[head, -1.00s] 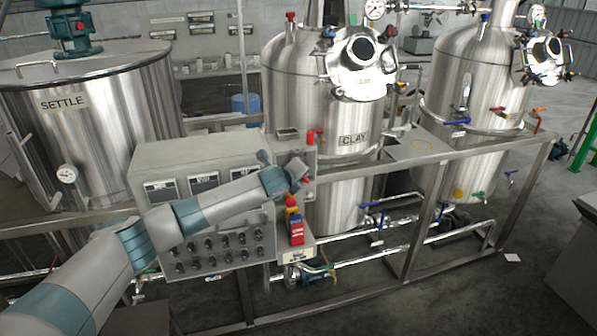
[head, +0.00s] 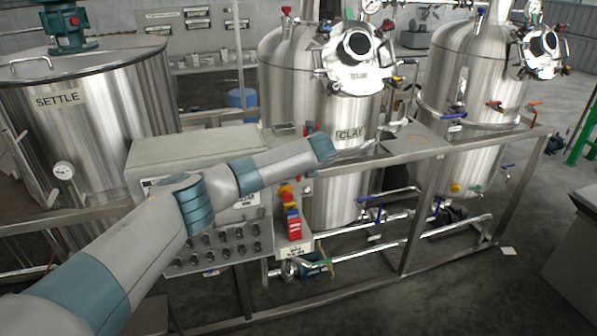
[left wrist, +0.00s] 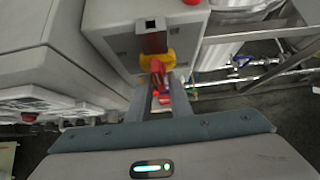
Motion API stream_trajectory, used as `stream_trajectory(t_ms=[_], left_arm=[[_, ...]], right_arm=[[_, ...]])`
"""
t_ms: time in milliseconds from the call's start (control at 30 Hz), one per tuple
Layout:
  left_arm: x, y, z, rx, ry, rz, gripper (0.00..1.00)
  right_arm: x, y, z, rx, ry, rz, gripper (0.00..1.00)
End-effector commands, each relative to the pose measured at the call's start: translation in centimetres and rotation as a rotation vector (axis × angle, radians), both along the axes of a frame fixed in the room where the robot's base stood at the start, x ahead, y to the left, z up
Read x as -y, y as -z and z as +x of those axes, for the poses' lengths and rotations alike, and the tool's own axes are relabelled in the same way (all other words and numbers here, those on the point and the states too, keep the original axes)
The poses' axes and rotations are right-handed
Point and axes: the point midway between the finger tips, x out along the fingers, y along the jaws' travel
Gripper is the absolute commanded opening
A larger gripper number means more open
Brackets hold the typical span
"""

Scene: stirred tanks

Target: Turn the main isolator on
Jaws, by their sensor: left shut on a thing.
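The main isolator shows in the left wrist view as a red handle (left wrist: 157,70) on a yellow plate (left wrist: 155,61), on the face of a grey box (left wrist: 118,40). My left gripper (left wrist: 161,88) reaches it with one finger on each side and is shut on the red handle. In the head view my left arm crosses in front of the control cabinet (head: 200,146), and its wrist hides the fingers. Below the wrist, red and yellow parts (head: 287,194) and a red block (head: 294,229) show on the cabinet's right side. My right gripper is not in view.
The SETTLE tank (head: 110,120) stands at left and the CLAY tank (head: 350,165) behind the cabinet. A steel frame rail (head: 450,149) and pipes (head: 400,236) run to the right. Open floor (head: 350,305) lies in front of the frame.

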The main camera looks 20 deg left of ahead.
Motion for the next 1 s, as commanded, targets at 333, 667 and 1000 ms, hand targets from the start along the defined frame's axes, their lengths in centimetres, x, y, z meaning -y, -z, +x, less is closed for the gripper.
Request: stream_trajectory(t_ms=[333, 667, 1000], left_arm=[[0.08, 0.20, -0.05, -0.022, 0.000, 0.028, 0.00], [0.07, 0.19, -0.05, -0.021, 0.000, 0.027, 0.29], [0.16, -0.06, -0.10, -0.018, 0.001, 0.026, 0.29]], right_arm=[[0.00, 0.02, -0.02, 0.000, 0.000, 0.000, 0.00], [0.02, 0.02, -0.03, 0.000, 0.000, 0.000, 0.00], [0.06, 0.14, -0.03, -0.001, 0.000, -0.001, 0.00]])
